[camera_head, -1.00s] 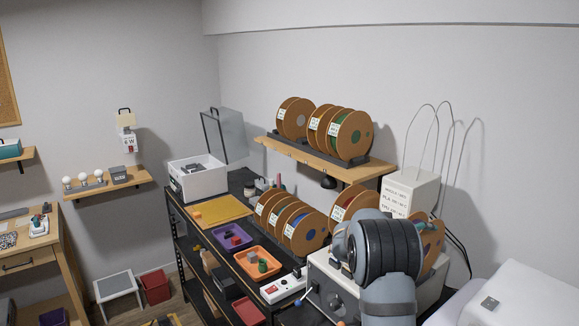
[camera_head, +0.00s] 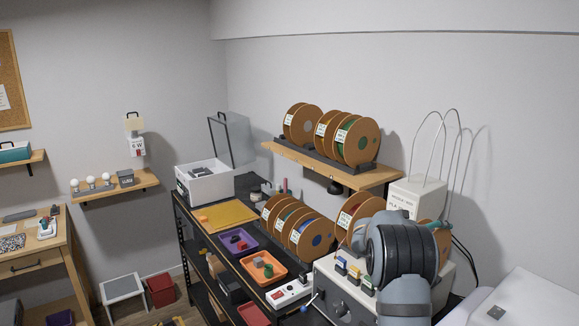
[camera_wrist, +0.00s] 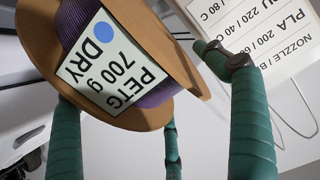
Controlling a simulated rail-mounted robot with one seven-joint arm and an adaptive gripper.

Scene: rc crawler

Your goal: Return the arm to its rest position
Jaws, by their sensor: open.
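In the wrist view my gripper (camera_wrist: 158,100) has green segmented fingers, spread apart. A brown spool with purple filament (camera_wrist: 135,62) fills the upper left between and beyond the fingers. Its white label reads PETG 700 g DRY with a blue dot. Whether any finger touches the spool cannot be told. The fingers hold nothing that I can see.
A white box with printed settings (camera_wrist: 268,35) is close at upper right in the wrist view; it also shows in the head view (camera_head: 415,200). A wooden shelf (camera_head: 300,156) carries several spools. A black rack (camera_head: 205,235) holds trays. A grey machine (camera_head: 335,300) stands beside my arm.

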